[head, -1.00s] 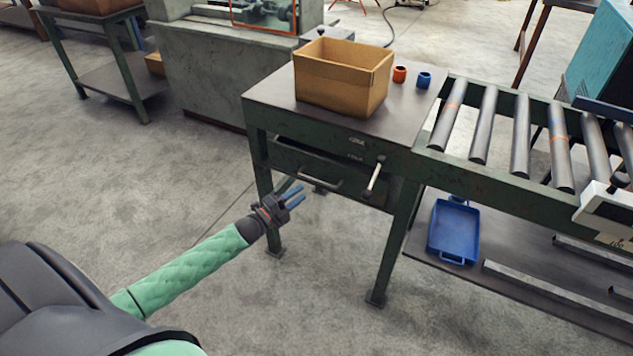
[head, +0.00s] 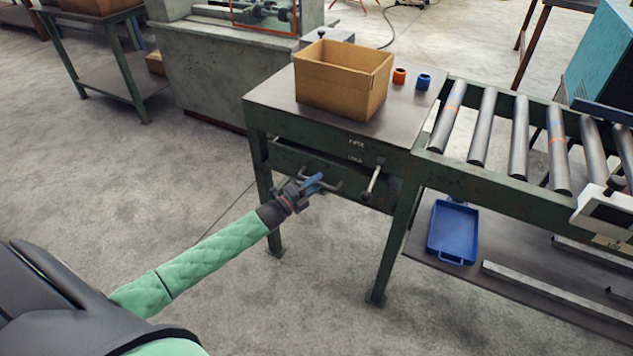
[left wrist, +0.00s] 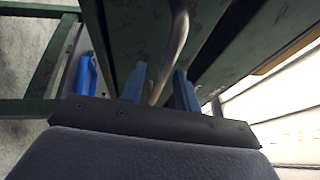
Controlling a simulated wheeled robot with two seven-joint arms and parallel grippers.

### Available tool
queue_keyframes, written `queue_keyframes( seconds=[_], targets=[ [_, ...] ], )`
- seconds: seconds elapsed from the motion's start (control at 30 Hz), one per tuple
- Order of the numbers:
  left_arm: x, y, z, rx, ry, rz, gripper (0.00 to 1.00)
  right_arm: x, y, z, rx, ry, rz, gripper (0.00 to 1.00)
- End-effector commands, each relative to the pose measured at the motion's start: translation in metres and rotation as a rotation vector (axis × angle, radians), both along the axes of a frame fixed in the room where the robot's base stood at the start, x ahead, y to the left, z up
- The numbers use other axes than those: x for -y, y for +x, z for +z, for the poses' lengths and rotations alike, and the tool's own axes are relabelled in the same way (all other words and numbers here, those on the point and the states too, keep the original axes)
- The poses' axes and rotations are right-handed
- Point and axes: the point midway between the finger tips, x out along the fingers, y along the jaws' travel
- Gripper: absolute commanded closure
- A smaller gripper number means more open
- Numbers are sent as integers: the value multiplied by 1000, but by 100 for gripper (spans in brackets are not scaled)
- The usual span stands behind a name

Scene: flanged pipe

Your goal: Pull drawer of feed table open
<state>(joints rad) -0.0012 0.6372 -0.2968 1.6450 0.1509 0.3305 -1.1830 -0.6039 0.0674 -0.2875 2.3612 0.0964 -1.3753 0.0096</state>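The feed table (head: 262,104) is dark green with a grey top. The drawer's bar handle (head: 337,187) is partly hidden by my gripper. My left gripper (head: 314,183) is at the handle, in front of the drawer. My right gripper is out of view.
A lever (head: 375,178) sticks out just right of the handle. A cardboard box (head: 343,85), an orange cup (head: 399,76) and a blue cup (head: 424,82) stand on the table. A roller conveyor (head: 520,130) adjoins at right, above a blue tray (head: 453,232). The floor in front is clear.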

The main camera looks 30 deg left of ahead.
Motion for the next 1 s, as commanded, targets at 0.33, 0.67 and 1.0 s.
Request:
queue_keyframes(
  seconds=[0.33, 0.67, 1.0],
  targets=[
    [2, 5, 1, 0, 1, 0, 68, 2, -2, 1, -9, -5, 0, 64],
    [2, 5, 1, 0, 0, 0, 100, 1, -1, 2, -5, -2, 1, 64],
    [2, -5, 1, -2, 0, 1, 100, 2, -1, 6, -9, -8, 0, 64]
  ],
)
